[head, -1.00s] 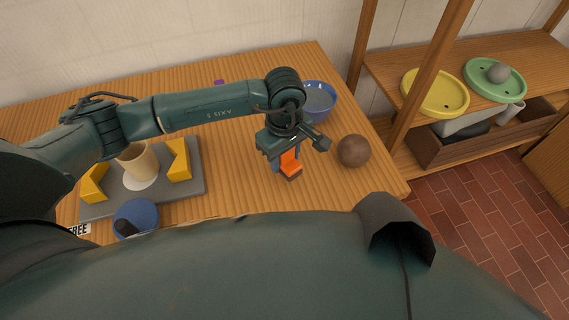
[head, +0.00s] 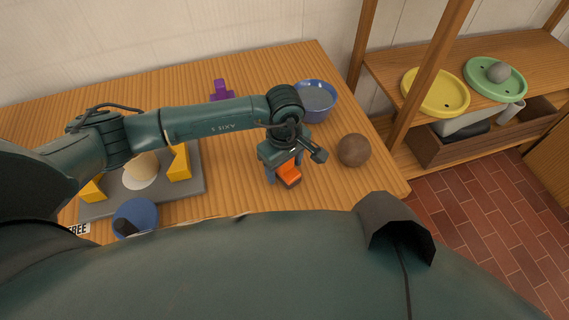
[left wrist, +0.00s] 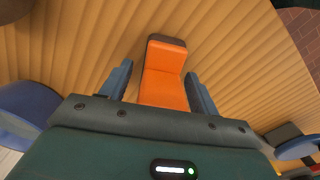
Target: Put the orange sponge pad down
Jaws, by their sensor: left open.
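The orange sponge pad (head: 289,174), with a dark end, rests on the wooden table near its front right. It also shows in the left wrist view (left wrist: 164,75), lying between the fingers on the planks. My left gripper (head: 284,171) is right above the pad with its fingers on either side of it. In the left wrist view the fingers (left wrist: 157,88) are spread, with a gap showing between each finger and the pad. My right gripper is not in view.
A brown ball (head: 354,151) sits close to the right of the gripper. A blue bowl (head: 318,100) stands behind it. At left are a grey board (head: 197,181) with yellow blocks (head: 179,163) and a blue round thing (head: 136,216). A purple piece (head: 221,91) lies at the back.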

